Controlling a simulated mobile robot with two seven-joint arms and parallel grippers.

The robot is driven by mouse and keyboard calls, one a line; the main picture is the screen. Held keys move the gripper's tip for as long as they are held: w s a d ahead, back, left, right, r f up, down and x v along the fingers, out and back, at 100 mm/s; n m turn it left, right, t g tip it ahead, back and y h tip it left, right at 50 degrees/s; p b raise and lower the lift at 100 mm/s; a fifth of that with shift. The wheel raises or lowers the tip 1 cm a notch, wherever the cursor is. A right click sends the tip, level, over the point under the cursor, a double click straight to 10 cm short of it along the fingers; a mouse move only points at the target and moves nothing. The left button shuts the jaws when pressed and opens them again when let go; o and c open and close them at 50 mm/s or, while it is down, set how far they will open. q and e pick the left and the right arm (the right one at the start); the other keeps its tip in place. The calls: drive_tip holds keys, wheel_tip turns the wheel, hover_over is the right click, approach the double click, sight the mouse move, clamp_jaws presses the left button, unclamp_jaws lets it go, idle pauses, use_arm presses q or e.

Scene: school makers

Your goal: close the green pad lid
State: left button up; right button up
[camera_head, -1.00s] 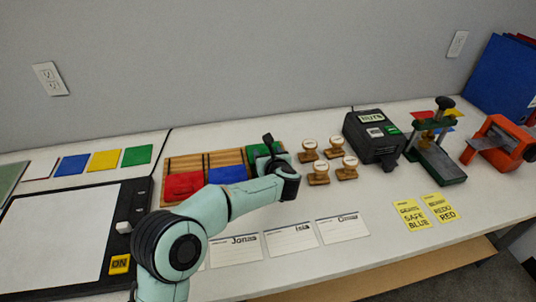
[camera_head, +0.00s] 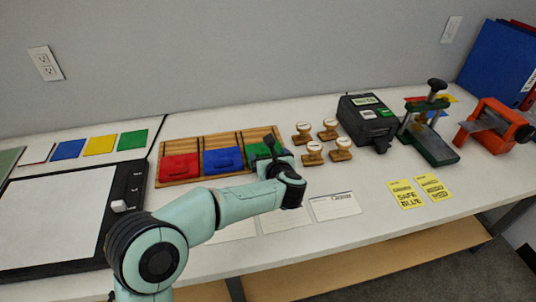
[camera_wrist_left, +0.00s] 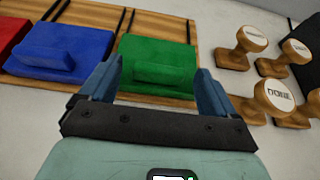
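The green pad (camera_head: 258,151) sits at the right end of the wooden rack, partly hidden by my left gripper (camera_head: 271,147) in the head view. In the left wrist view the green pad (camera_wrist_left: 157,65) is a flat green block with a raised ridge along its near side. My left gripper (camera_wrist_left: 158,88) is open, its two blue-grey fingers spread at the pad's near side, with nothing between them. I cannot tell whether they touch the pad, or how far its lid is open. My right gripper is in neither view.
The blue pad (camera_head: 222,161) and red pad (camera_head: 180,167) sit left of the green one in the wooden rack (camera_head: 205,144). Several wooden stamps (camera_head: 313,153) stand close to the right. A dark machine (camera_head: 366,121) stands beyond them. White cards (camera_head: 335,206) lie in front.

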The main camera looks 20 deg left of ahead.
use_arm(q)
drive_tip(key=shift+a, duration=0.1)
drive_tip(key=p+v, duration=0.1)
drive_tip(key=v, duration=1.2)
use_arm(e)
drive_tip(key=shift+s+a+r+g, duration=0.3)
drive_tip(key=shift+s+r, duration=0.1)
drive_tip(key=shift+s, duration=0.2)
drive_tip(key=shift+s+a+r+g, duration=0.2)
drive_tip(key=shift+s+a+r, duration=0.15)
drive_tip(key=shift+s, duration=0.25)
use_arm(q)
drive_tip(key=shift+s+r, duration=0.1)
drive_tip(key=shift+s, duration=0.05)
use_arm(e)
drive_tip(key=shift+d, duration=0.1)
